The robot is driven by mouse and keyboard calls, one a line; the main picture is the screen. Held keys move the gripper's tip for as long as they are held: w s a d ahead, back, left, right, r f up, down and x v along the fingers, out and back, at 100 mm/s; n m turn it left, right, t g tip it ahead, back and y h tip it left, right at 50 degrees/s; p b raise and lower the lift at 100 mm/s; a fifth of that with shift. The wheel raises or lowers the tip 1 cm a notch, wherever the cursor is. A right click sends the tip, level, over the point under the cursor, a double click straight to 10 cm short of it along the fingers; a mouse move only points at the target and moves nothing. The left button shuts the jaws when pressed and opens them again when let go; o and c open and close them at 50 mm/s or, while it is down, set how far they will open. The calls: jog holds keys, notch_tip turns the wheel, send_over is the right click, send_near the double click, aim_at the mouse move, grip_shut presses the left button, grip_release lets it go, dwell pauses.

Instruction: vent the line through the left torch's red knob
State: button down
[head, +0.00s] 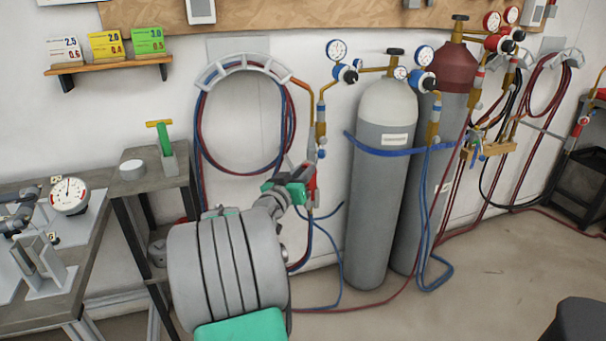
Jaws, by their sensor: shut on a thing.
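The left torch (321,120) hangs upright on the wall, left of the grey cylinder, with its brass neck bending up and left. Its blue knob (322,154) shows low on the right side of its body. My gripper (303,182) reaches up to the torch's lower end from the front left. It is shut at the red knob (311,179), of which a red part shows beside the green-and-dark fingers. The fingers and wrist hide the rest of the knob and the exact contact.
Coiled red and blue hoses (200,140) hang behind my arm. A grey cylinder (376,220) and a red-topped one (455,70) stand right, strapped in blue. A narrow stand (140,183) and a bench with a gauge (70,195) are left. Open floor (490,275) lies right.

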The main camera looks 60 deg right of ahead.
jog(key=shift+f+b, duration=0.15)
jog(key=shift+b, duration=0.2)
jog(key=m+b, duration=2)
jog(key=shift+r+m, duration=0.2)
jog(key=shift+m, duration=0.1)
jog(key=c, duration=1.2)
grip_release()
